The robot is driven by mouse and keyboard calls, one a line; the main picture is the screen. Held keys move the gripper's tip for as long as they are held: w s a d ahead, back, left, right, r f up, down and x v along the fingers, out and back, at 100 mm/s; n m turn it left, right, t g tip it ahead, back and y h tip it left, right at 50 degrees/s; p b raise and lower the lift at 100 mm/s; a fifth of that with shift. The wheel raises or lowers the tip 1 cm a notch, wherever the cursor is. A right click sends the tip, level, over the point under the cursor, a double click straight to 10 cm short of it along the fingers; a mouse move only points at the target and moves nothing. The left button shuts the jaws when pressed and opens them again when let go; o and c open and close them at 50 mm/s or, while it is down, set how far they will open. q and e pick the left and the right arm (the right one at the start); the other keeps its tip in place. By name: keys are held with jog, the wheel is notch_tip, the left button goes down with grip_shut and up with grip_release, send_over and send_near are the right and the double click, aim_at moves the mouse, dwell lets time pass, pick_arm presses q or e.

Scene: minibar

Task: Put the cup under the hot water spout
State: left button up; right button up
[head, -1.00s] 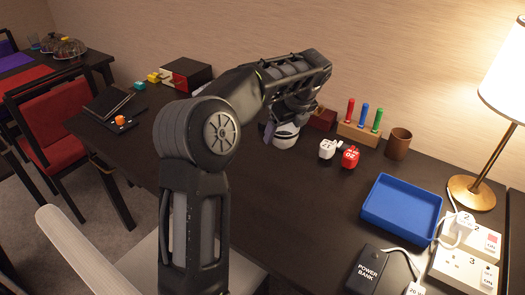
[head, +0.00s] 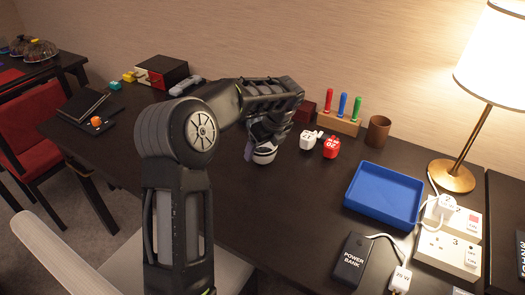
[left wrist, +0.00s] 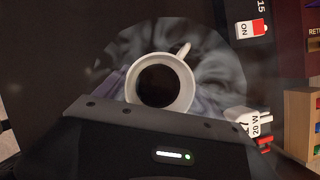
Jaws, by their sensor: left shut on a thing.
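A white cup (left wrist: 189,85) with dark liquid shows from above in the left wrist view, its handle pointing up and right. In the head view the cup's white side (head: 264,155) shows below my left gripper (head: 261,143), which mostly covers it. My left gripper is shut on the cup, with its pale purple fingers beside it in the left wrist view. The cup looks close to upright. It is over the dark table; I cannot tell whether it touches the top. I cannot make out a hot water spout. My right gripper is not in view.
White (head: 309,140) and red (head: 331,147) plugs lie to the cup's right. Behind them are a wooden block with coloured pegs (head: 339,121) and a brown cup (head: 378,130). A blue tray (head: 385,196), power bank (head: 352,258) and lamp (head: 451,176) are further right.

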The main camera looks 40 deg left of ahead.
pick_arm(q)
jog(key=shift+f, duration=0.4)
jog(key=o, duration=1.6)
jog(key=shift+f, duration=0.15)
jog(key=p+v, duration=0.1)
jog(key=v, duration=1.1)
jog(key=shift+c, duration=0.2)
